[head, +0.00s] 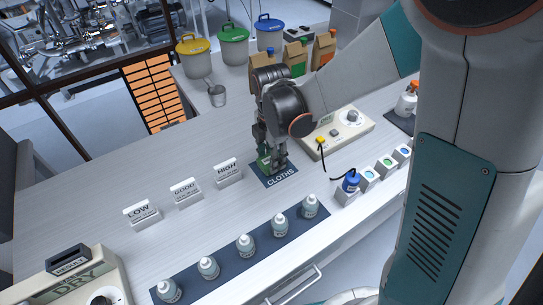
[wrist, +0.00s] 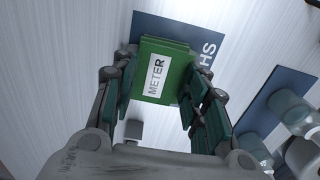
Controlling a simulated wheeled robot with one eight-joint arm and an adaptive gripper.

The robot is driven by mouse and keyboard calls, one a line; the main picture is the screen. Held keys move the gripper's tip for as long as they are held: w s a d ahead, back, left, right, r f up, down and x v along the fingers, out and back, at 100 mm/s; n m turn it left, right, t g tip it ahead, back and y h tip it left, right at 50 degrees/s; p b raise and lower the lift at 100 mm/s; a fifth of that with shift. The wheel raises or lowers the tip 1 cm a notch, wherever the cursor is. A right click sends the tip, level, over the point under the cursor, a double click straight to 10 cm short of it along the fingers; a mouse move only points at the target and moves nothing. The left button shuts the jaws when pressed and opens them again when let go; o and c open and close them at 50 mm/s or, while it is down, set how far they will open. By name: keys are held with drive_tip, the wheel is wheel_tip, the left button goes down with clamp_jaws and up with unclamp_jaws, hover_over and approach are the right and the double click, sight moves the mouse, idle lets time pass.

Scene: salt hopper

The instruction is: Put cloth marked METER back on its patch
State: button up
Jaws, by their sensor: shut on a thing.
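The green cloth marked METER (wrist: 161,70) is a folded block with a white label, held between the fingers of my gripper (wrist: 157,95) in the wrist view. In the head view my gripper (head: 272,162) points down over the dark blue CLOTHS patch (head: 281,179), and a bit of the green cloth (head: 263,156) shows beside the fingers. The patch also shows behind the cloth in the wrist view (wrist: 165,27). My gripper is shut on the cloth. I cannot tell whether the cloth touches the patch.
Cards LOW (head: 142,213), GOOD (head: 186,192) and HIGH (head: 228,173) stand to the left. Several bottles (head: 245,246) line a dark mat in front. A meter box (head: 337,132) with a cable to a blue-capped probe (head: 350,183) stands right.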

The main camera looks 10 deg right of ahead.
drive_tip(key=o, duration=0.7)
drive_tip(key=shift+f, duration=0.1)
drive_tip(key=shift+o, duration=0.2)
wheel_tip(320, 180, up, 12)
drive_tip(key=p, duration=0.4)
drive_tip(key=s+d+r+m+t, duration=0.3)
drive_tip(key=s+m, duration=0.4)
drive_tip(key=m, duration=0.4)
drive_tip(key=s+d+r+m+t, duration=0.4)
drive_tip(key=s+d+m, duration=0.3)
drive_tip(key=m, duration=0.4)
drive_tip(key=shift+s+d+r+m, duration=0.2)
drive_tip(key=shift+r+m, duration=0.1)
drive_tip(key=shift+r, duration=0.6)
